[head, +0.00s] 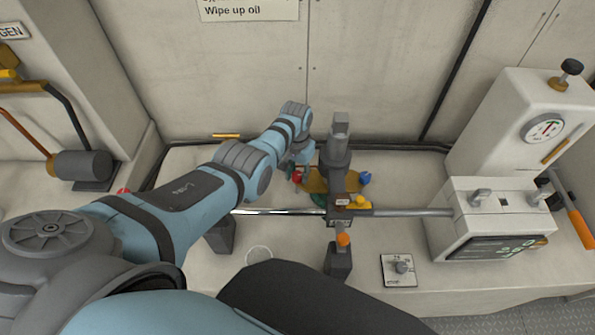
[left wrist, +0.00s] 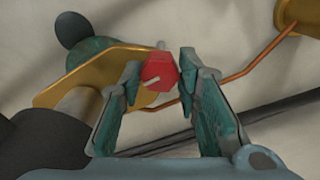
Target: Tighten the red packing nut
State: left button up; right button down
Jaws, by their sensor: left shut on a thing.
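The red packing nut (left wrist: 158,70) is six-sided and sits at the edge of a brass-coloured body (left wrist: 85,80) in the left wrist view. A thin light pin crosses its face. My left gripper (left wrist: 161,66) is shut on the nut, one finger on each side; a narrow gap seems to show at the right finger. In the head view the left gripper (head: 300,165) is small and partly hidden by its arm. My right gripper is in neither view.
A grey post (head: 338,155) stands just right of the nut, with a steel bar (head: 400,212) running across. A blue knob (head: 365,178) is beside it. A copper pipe (left wrist: 250,68) passes behind the right finger. A white gauge unit (head: 525,115) stands at right.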

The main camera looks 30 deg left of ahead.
aim_at(296, 174)
pick_arm(q)
jog(key=shift+m, duration=0.8)
jog(key=o, duration=1.2)
jog(key=shift+c, duration=0.2)
jog(key=shift+r, duration=0.1)
notch_tip(296, 174, up, 12)
jog(key=shift+a, duration=0.15)
